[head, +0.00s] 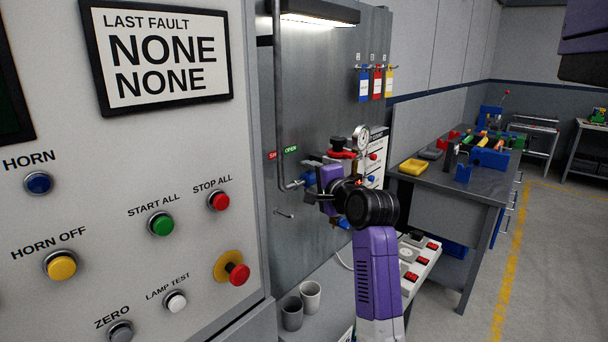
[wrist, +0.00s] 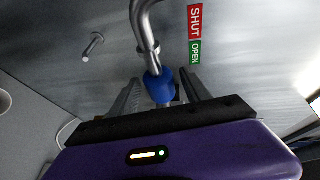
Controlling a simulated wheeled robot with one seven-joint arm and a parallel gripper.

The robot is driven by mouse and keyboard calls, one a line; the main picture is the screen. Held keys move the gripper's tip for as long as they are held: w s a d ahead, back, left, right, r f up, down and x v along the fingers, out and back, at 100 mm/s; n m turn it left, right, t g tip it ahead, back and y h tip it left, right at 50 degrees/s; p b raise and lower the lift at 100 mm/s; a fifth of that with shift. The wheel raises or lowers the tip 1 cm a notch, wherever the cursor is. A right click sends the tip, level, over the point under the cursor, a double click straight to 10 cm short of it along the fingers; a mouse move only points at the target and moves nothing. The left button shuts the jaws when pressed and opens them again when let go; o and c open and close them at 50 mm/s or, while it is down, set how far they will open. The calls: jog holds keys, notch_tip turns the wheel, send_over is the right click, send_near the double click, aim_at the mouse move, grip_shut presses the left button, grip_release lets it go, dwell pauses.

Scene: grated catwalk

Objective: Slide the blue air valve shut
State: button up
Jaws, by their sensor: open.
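The blue air valve (wrist: 160,88) sits at the end of a bent metal pipe (wrist: 148,30) in the wrist view. A red SHUT label (wrist: 195,22) and a green OPEN label (wrist: 195,52) are on the grey panel beside it. My gripper (wrist: 160,98) is open, with one finger on each side of the blue valve. I cannot tell whether either finger touches it. In the head view my gripper (head: 305,190) is at the lower end of the pipe (head: 281,120), below the labels, and the valve is mostly hidden there.
A metal peg (wrist: 93,45) sticks out of the panel near the pipe. A pressure gauge (head: 361,138) and a red-handled valve (head: 342,154) are just right of my gripper. Two cups (head: 310,296) stand below. A button panel (head: 120,215) fills the left.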

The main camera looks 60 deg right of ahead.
jog(key=shift+x, duration=1.45)
jog(key=shift+c, duration=0.5)
grip_shut()
jog(key=a, duration=0.1)
jog(key=a+p, duration=0.1)
jog(key=a, duration=0.1)
jog(key=shift+w+a+p, duration=0.15)
jog(key=shift+w+p, duration=0.15)
jog(key=shift+w, duration=0.1)
jog(key=shift+o, duration=0.5)
grip_release()
jog(key=shift+a, duration=0.1)
jog(key=shift+s, duration=0.1)
